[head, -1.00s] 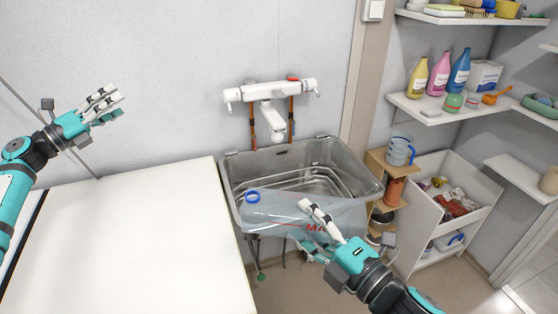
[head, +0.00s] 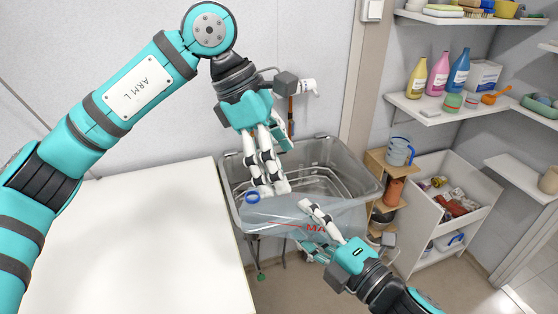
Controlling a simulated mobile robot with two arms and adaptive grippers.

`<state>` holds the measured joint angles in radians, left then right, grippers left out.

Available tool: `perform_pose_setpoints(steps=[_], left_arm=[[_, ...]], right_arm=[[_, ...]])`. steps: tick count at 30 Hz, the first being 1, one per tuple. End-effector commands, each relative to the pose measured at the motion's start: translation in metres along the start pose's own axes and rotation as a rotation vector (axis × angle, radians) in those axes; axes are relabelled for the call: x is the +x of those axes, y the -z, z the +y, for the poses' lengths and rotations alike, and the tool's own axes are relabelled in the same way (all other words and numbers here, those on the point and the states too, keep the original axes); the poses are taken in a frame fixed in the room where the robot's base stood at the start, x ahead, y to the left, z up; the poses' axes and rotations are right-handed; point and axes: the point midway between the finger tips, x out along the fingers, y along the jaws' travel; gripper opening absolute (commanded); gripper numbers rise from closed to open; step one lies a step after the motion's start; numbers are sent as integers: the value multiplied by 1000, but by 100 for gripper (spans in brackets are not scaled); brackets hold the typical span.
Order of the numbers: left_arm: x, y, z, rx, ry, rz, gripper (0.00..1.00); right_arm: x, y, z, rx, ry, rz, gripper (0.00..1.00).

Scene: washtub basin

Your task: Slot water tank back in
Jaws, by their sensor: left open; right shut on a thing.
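The water tank (head: 280,220) is a clear, greyish container with a blue ring cap (head: 252,197) at its left end and red lettering at its right. It lies across the front rim of the washtub basin (head: 368,188). My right gripper (head: 306,223) is shut on the tank's right part, with white fingers over its top. My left gripper (head: 272,186) is open and points down over the basin, just behind the tank's left part near the blue cap. Whether its fingertips touch the tank cannot be told.
A white worktop (head: 150,260) is bare at the left. A wooden stand (head: 378,160) with a blue-handled jug (head: 399,151) is right of the basin. An open white drawer unit (head: 455,205) and shelves with bottles (head: 438,75) stand further right.

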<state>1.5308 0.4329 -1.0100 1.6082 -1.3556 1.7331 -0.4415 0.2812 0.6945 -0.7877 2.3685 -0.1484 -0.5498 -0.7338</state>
Motion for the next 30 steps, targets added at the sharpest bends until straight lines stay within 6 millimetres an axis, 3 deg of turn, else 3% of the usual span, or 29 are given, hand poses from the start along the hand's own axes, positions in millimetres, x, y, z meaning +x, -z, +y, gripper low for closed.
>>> perform_pose_setpoints(steps=[5,21,30], left_arm=[[13,1,-4,21,-8,56,94],[105,5,-4,20,-6,48,94],[122,6,-3,20,-8,48,94]], right_arm=[[0,0,1,0,-2,1,0],[0,0,1,0,-2,1,0],[0,0,1,-1,-2,1,0]])
